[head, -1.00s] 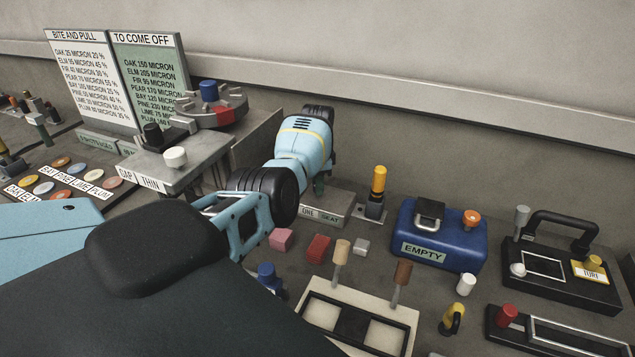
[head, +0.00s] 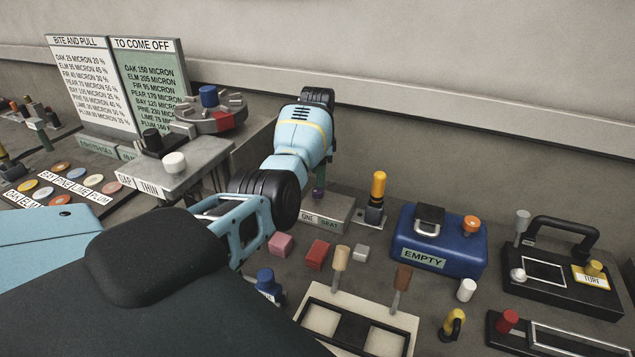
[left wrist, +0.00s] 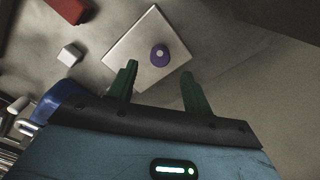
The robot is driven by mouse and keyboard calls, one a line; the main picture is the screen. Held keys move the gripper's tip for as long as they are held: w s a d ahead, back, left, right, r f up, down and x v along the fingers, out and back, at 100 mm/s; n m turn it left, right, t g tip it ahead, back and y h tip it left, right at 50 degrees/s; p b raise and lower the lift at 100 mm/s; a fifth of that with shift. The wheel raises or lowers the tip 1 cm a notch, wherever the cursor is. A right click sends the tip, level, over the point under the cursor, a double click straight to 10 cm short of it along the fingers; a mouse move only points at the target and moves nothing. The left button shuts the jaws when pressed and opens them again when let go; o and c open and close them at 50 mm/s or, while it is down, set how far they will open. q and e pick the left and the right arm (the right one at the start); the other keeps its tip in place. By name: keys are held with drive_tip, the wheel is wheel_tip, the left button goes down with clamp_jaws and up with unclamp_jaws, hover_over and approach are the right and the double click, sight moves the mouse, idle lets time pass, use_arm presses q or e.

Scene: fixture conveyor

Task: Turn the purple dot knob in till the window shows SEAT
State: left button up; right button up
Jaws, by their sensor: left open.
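The purple knob (left wrist: 159,54) has a pale dot on top and stands on a light grey block (left wrist: 140,38). In the head view a bit of the purple knob (head: 318,194) shows below my left gripper (head: 320,178). The block's front (head: 335,208) carries a white label, partly hidden by my arm, and a green-tinted panel (head: 329,225) that appears to read SEAT. In the left wrist view my left gripper (left wrist: 159,80) is open, with its dark green fingers apart and the knob seen between and beyond their tips, clear of both. My right gripper is not in view.
A yellow-topped post (head: 377,188) stands close right of the block. Pink (head: 281,244) and red (head: 317,254) blocks and a small pale cube (head: 361,251) lie in front. A blue case (head: 440,240) labelled EMPTY is farther right. A grey stand (head: 180,180) is at left.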

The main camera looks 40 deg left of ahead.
use_arm(q)
drive_tip(key=shift+r, duration=1.1)
drive_tip(key=shift+f, duration=0.1)
